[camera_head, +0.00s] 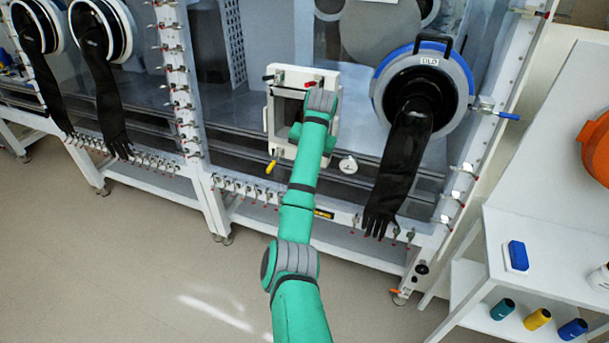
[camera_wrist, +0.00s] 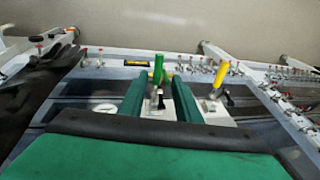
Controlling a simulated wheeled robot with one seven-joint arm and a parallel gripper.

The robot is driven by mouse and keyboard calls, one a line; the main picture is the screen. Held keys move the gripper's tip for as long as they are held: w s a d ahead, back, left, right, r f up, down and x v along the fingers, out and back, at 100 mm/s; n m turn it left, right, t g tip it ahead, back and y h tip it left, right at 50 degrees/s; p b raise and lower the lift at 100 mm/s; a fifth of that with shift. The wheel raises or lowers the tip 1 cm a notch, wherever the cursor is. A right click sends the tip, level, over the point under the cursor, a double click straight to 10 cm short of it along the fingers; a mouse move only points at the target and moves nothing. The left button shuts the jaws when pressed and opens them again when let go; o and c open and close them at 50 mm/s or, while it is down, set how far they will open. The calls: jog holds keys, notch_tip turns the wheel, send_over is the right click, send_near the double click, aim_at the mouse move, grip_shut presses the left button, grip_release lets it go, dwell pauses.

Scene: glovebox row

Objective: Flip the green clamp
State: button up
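The green clamp (camera_wrist: 158,70) shows in the wrist view, its green handle standing up from a metal clamp body on a pale frame. My gripper (camera_wrist: 160,90) is open, with its two green fingers apart to the left and right of the clamp in that view. A visible gap lies between each finger and the handle. I cannot tell whether the fingertips are level with the handle or short of it. In the head view my arm and hand cover the green clamp, and the white hatch frame (camera_head: 274,125) shows beside them.
A yellow-handled clamp (camera_wrist: 220,73) stands close to the right of my fingers. A red-handled clamp (camera_head: 310,84) sits at the hatch's top. A black glove (camera_head: 403,160) hangs from the round port at right. A white bench (camera_head: 545,255) stands farther right; floor at left is clear.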

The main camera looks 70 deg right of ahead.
jog(key=shift+v, duration=1.6)
